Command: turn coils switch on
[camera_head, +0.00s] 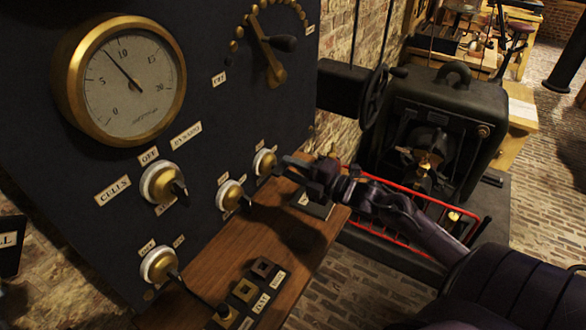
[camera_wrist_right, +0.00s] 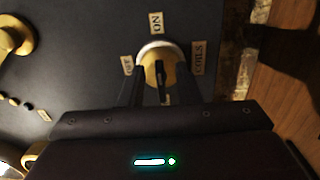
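The coils switch (camera_head: 264,162) is a brass knob on a white ring with a dark lever, at the right lower edge of the dark panel. In the right wrist view the coils switch (camera_wrist_right: 153,62) has labels OFF at left, ON above and COILS at right. Its lever points down toward my gripper; I cannot tell which setting it is at. My right gripper (camera_head: 290,166) is right in front of it. In the wrist view its fingers (camera_wrist_right: 160,92) are apart, one on each side of the lever, with gaps showing. My left gripper is not in view.
Similar knobs, the upper left one (camera_head: 162,184), the middle one (camera_head: 230,195) and the lower one (camera_head: 159,265), share the panel. A brass dial gauge (camera_head: 120,80) and a large brass lever (camera_head: 272,58) are above. A wooden shelf (camera_head: 225,265) lies below. A black machine (camera_head: 435,130) stands behind my arm.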

